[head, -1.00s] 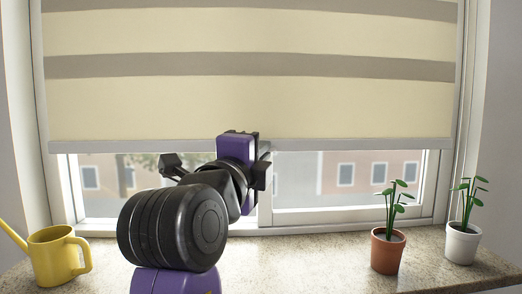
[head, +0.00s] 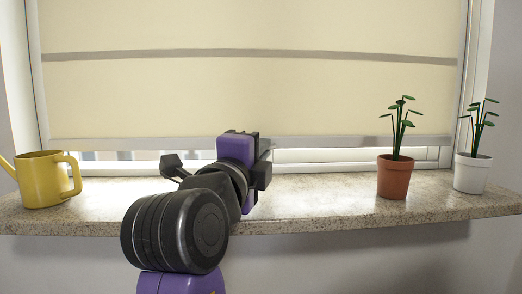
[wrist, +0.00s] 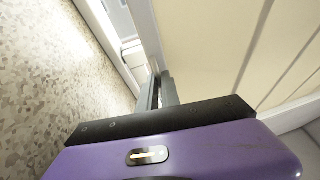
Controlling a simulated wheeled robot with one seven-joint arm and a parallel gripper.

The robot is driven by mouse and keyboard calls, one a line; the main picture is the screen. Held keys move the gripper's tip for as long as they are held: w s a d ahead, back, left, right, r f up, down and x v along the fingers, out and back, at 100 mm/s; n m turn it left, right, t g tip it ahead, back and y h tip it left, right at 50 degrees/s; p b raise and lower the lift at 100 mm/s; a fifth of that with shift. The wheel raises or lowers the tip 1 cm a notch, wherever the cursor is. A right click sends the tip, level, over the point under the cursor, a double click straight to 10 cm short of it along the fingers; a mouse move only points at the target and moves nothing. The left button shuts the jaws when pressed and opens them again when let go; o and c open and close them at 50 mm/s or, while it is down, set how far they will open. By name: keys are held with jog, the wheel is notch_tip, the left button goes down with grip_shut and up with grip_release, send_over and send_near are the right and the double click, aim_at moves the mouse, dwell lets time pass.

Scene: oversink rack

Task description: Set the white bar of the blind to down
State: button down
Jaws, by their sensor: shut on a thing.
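The cream blind (head: 140,95) with a grey-brown band covers most of the window in the head view. Its white bar (head: 350,142) runs along the lower edge, a short way above the sill, with a thin strip of window showing below. My gripper (head: 258,148) is at the middle of the bar, shut on it; my arm hides the contact point in the head view. In the wrist view my gripper's fingers (wrist: 165,90) reach the blind's lower edge, and the blind (wrist: 225,45) fills the right side. The exact grip is hard to see there.
The speckled stone sill (head: 320,195) runs below the window. A yellow watering can (head: 42,182) stands at the left. A terracotta pot (head: 395,178) and a white pot (head: 472,174), both with green plants, stand at the right. The sill between them is clear.

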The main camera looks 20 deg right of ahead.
jog(key=c, duration=1.6)
grip_release()
jog(key=shift+a, duration=0.1)
jog(key=v, duration=0.7)
jog(key=shift+s+a+p, duration=0.15)
jog(key=shift+s+p, duration=0.2)
jog(key=shift+p, duration=0.05)
jog(key=shift+a, duration=0.1)
